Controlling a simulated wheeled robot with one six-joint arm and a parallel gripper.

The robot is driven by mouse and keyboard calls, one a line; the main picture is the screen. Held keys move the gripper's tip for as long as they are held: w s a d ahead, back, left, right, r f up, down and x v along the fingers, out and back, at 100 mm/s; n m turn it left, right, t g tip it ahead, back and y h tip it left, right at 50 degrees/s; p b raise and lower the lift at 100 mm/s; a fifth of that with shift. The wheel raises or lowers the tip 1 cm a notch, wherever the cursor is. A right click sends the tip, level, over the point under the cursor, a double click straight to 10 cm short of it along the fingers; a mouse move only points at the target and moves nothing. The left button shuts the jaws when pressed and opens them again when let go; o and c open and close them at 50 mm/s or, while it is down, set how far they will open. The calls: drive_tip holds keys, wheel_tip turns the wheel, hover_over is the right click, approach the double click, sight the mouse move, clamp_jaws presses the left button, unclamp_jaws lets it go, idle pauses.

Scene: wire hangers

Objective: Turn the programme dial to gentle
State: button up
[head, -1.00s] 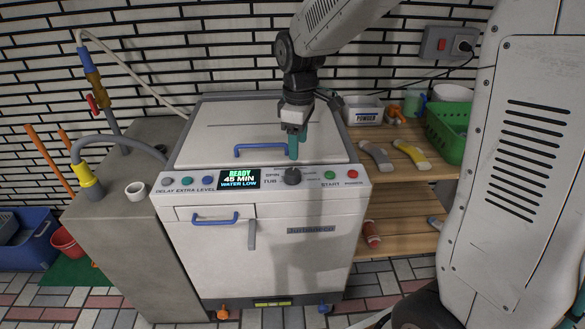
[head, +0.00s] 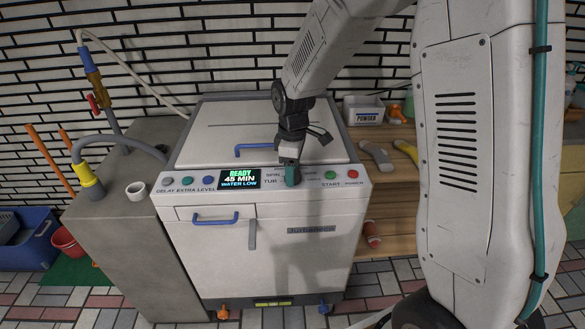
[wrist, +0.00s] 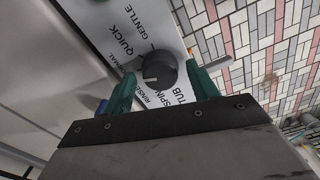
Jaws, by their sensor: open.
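The programme dial (wrist: 158,69) is a dark round knob on the white control panel. Labels around it in the wrist view include GENTLE, QUICK, RINSE, SPIN and TUB. A pale mark on the dial faces the left side, around the NORMAL and RINSE labels; I cannot tell which exactly. My gripper (wrist: 161,72) is open, its two green fingers on either side of the dial. I cannot tell whether they touch it. In the head view my gripper (head: 291,180) is down at the panel and hides the dial.
The washing machine (head: 275,265) has a display (head: 239,180) reading READY, 45 MIN, WATER LOW. Start (head: 331,175) and power (head: 352,175) buttons sit right of the dial. A blue lid handle (head: 253,148) is behind my gripper. A shelf (head: 385,192) stands to the right.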

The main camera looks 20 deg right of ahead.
drive_tip(key=c, duration=1)
drive_tip(key=shift+m, duration=0.3)
drive_tip(key=m, duration=0.3)
drive_tip(key=shift+m, duration=0.3)
drive_tip(key=m, duration=0.3)
drive_tip(key=shift+r+m, duration=0.1)
drive_tip(key=shift+m, duration=0.2)
drive_tip(key=m, duration=0.4)
drive_tip(key=shift+m, duration=2)
drive_tip(key=shift+w, duration=0.1)
